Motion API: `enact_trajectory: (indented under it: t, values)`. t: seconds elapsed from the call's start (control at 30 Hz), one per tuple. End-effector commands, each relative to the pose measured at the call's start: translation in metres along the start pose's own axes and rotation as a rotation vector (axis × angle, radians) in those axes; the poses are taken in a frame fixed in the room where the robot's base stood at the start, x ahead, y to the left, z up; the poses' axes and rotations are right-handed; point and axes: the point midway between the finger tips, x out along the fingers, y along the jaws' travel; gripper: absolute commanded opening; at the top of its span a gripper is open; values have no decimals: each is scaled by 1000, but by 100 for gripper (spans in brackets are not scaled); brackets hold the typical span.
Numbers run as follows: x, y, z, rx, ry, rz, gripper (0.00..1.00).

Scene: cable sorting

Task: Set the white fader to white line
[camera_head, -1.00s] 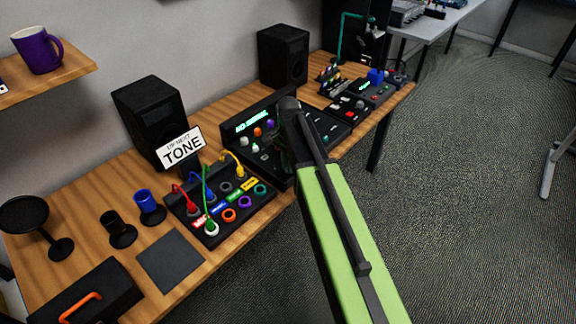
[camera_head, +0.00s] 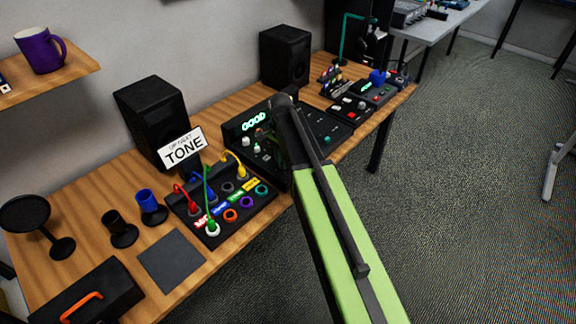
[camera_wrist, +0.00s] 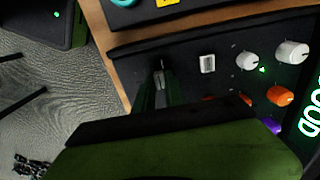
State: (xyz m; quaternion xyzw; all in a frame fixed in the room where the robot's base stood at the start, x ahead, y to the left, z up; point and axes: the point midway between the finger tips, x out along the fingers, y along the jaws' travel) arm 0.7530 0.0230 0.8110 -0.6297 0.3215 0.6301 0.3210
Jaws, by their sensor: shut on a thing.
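My gripper (camera_wrist: 157,94) reaches down onto the black mixer panel (camera_wrist: 188,47) in the wrist view. Its dark fingers are shut on a small pale cap, the white fader (camera_wrist: 159,77), which is mostly hidden between them. The fader is in line with a white square button (camera_wrist: 207,64) and two white knobs, a small one (camera_wrist: 247,61) and a larger one (camera_wrist: 291,52). I cannot make out the white line. In the head view my arm covers the fader and the fingertips. The mixer's display (camera_head: 254,121) reads GOOD in green.
Orange (camera_wrist: 280,95) and purple (camera_wrist: 272,126) knobs sit beside the white row. A patch box (camera_head: 245,207) with coloured cables is left of the mixer. A TONE sign (camera_head: 183,149) and black speakers (camera_head: 152,112) stand behind. Other devices fill the table's far end.

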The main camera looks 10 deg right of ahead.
Motion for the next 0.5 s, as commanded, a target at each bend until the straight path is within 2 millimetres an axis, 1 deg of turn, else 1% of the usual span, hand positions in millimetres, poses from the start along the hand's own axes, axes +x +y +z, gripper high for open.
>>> enact_trajectory:
  t: [0.03,0.27,0.3,0.47,0.5]
  values:
    - [0,-7,-1,0,0,-1,0]
    - [0,-6,0,1,1,-1,0]
    - [0,-6,0,1,1,-1,16]
    - [0,-6,0,1,1,-1,36]
    - [0,-6,0,1,1,-1,36]
